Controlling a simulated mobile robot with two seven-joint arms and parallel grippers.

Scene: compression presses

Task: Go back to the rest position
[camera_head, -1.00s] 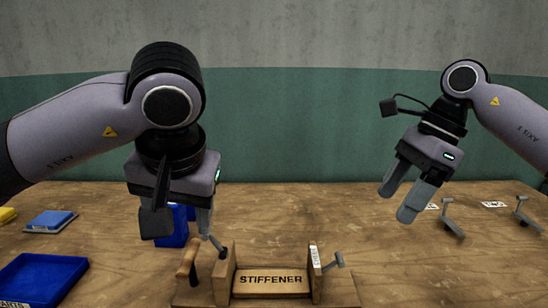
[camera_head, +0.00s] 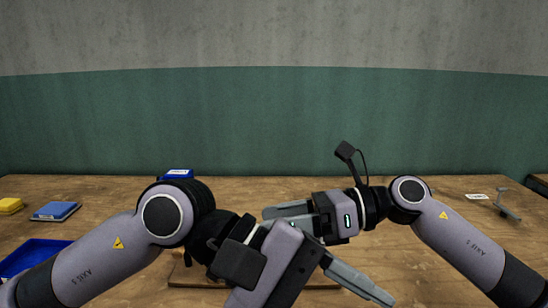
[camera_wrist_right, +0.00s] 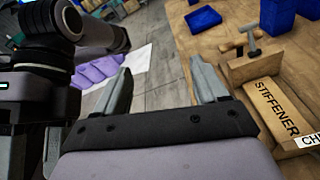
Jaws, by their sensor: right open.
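My right gripper (camera_head: 283,216) reaches in from the right at the middle of the head view, its fingers pointing left. In the right wrist view its fingers (camera_wrist_right: 163,88) are apart with nothing between them. My left gripper (camera_head: 345,284) is low in the middle of the head view, in front of the right one. One grey finger shows clearly, pointing right and down; its jaw gap is hidden. The wooden press marked STIFFENER (camera_wrist_right: 275,115) shows at the right of the right wrist view, beside the right gripper. In the head view my arms hide most of it.
A blue bin (camera_head: 176,175) stands behind my left arm. A grey lever (camera_head: 506,205) and a card (camera_head: 477,197) are at the right. The back of the table is mostly clear.

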